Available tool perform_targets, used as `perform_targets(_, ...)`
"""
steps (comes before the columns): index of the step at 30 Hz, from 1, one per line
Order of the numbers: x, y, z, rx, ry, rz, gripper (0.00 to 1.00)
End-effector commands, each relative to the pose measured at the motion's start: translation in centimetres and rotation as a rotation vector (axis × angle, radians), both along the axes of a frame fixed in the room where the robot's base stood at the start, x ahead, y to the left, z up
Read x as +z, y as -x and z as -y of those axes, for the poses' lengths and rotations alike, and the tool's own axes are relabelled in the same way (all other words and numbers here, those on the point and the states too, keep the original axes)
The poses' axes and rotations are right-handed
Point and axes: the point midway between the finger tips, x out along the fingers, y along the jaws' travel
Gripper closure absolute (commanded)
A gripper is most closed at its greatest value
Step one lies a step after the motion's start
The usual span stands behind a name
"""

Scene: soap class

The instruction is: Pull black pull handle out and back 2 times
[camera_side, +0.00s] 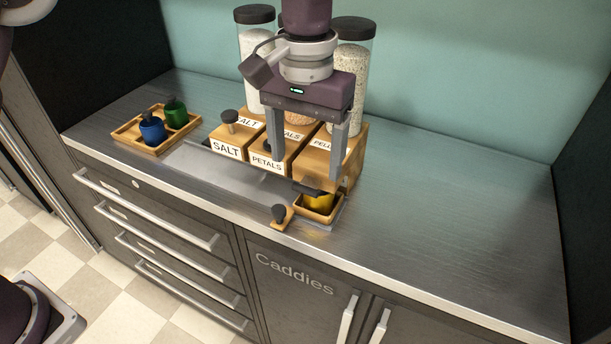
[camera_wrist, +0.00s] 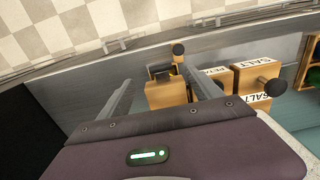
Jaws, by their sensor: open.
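A black pull handle (camera_side: 313,190) sticks out low at the front of the right-hand wooden dispenser (camera_side: 351,148), which is labelled with a partly hidden word starting "PEL". It is a flat dark bar above a small wooden tray holding something yellow (camera_side: 318,203). My gripper (camera_side: 305,167) is open and points down above and in front of the dispensers. In the wrist view the dark handle (camera_wrist: 160,71) shows between the spread fingers (camera_wrist: 156,74). I see no contact with it.
Salt (camera_side: 226,148) and petals (camera_side: 266,162) dispensers stand to the left, the salt one with a dark knob (camera_side: 229,116). A small wooden piece with a black knob (camera_side: 279,213) is at the counter's front edge. A tray (camera_side: 128,131) holds blue and green bottles. The right counter (camera_side: 450,210) is clear.

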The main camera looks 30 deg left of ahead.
Motion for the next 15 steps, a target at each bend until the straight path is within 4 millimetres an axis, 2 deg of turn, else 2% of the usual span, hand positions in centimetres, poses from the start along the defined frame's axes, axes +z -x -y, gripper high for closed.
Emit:
perform_targets(3,-2.4,0.1,-0.1,0.000,-0.001,-0.004,0.26)
perform_targets(6,-4.0,0.0,-0.1,0.000,0.000,-0.001,0.26)
perform_targets(10,-5.0,0.0,-0.1,0.000,0.001,0.000,0.26)
perform_targets(15,-5.1,0.0,-0.1,0.000,0.001,0.002,0.26)
